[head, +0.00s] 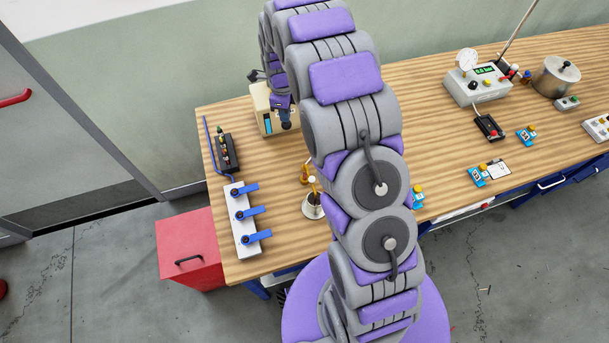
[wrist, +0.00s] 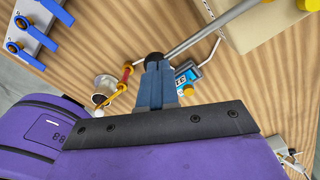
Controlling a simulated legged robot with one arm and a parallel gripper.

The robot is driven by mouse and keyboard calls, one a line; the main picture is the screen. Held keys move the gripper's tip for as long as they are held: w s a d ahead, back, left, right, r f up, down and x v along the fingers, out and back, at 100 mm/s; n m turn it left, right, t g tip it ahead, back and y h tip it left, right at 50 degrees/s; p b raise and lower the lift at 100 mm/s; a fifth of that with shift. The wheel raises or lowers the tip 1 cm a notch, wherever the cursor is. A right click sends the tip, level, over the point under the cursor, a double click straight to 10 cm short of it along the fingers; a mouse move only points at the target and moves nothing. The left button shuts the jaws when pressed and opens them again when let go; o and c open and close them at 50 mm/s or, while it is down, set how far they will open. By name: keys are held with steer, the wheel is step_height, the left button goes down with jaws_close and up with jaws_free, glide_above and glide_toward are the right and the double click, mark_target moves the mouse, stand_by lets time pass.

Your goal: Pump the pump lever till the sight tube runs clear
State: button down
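The pump lever (wrist: 200,32) is a grey rod with a black knob, running from a cream box (wrist: 252,22) in the wrist view. My gripper (wrist: 155,75) has its dark blue fingers close together at the black knob and appears shut on it. In the head view my gripper (head: 285,117) is in front of the cream box (head: 262,104), at the back left of the bench; the lever is mostly hidden there. A small blue strip (head: 268,124) on the box's front may be the sight tube; its contents are too small to judge.
A white valve block (head: 241,222) with three blue handles is at the bench's left edge. A small metal pot (head: 313,207) stands near my arm. A gauge box (head: 476,85) and large pot (head: 556,76) are at the right. A red cabinet (head: 190,247) stands beside the bench.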

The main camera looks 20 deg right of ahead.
steer(key=shift+f, duration=1)
steer(key=shift+r, duration=0.2)
step_height(320, 180, up, 11)
steer(key=p, duration=0.2)
steer(key=shift+p, duration=0.3)
steer(key=shift+f, duration=0.2)
stand_by(0.6)
steer(key=shift+s+f+b, duration=0.1)
steer(key=shift+f+b, duration=0.85)
steer(key=shift+f, duration=4.6)
steer(key=shift+r, duration=0.1)
